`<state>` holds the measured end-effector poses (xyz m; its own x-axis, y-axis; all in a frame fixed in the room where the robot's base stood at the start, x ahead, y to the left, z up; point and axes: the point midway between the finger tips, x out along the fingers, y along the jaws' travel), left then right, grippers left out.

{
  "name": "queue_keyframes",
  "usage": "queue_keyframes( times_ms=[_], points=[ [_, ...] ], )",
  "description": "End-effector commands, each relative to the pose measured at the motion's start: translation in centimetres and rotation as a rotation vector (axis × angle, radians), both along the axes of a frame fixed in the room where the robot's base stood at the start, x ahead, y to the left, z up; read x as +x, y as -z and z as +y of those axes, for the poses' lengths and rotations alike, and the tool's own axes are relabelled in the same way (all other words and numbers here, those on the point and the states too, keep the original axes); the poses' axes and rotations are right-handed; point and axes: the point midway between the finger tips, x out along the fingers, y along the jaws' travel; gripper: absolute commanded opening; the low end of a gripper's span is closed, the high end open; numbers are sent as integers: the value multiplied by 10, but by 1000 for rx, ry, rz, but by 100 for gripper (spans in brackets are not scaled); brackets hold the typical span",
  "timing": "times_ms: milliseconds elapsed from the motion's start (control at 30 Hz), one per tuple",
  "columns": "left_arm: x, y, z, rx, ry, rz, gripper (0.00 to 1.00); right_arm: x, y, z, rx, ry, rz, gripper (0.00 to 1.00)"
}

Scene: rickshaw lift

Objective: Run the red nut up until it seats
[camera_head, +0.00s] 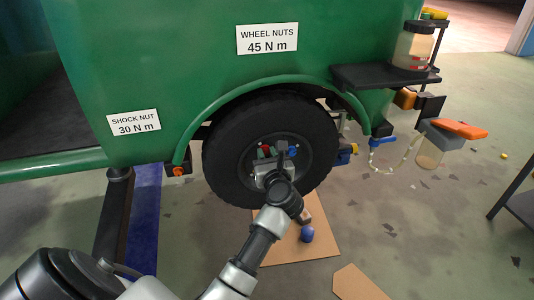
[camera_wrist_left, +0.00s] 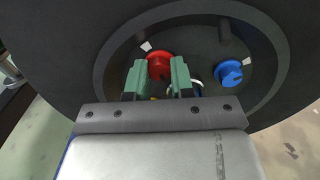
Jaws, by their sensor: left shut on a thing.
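The red nut (camera_wrist_left: 160,64) sits on the wheel hub, between the green fingers of my left gripper (camera_wrist_left: 160,72) in the left wrist view. The gripper is shut on it. In the head view my left gripper (camera_head: 272,162) reaches the hub of the black wheel (camera_head: 222,155) from below and covers much of it. A bit of the red nut (camera_head: 265,150) shows there. A blue nut (camera_wrist_left: 229,73) sits right of the red one, clear of the fingers. Whether the red nut touches the hub face cannot be seen. My right gripper is out of view.
The green body (camera_head: 190,60) with its wheel arch surrounds the wheel's top. A black shelf (camera_head: 375,76) with a bottle (camera_head: 413,45) juts out at right. A cardboard sheet (camera_head: 325,245) with a blue round thing (camera_head: 307,233) lies below the wheel.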

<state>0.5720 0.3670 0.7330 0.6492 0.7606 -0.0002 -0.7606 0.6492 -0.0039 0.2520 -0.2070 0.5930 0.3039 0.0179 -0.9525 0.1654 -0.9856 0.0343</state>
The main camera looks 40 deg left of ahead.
Motion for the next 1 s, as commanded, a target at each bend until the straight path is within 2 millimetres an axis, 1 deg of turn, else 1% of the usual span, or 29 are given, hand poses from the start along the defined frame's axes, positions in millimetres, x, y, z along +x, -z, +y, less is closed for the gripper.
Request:
queue_keyframes(
  times_ms=[400, 433, 567, 600, 867, 1000],
  points=[
    [0, 3, -1, 0, 0, 8, 0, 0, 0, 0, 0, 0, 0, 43],
    [0, 3, -1, -1, 0, 7, 26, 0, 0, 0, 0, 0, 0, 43],
    [0, 2, -1, 0, 0, 6, 46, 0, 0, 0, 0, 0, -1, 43],
    [0, 2, -1, 0, 0, 5, 49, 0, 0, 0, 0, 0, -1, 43],
    [-1, 1, -1, 1, 0, 4, 49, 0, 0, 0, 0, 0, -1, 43],
    [-8, 1, -10, 0, 1, 4, 49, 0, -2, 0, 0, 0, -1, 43]
  ],
)
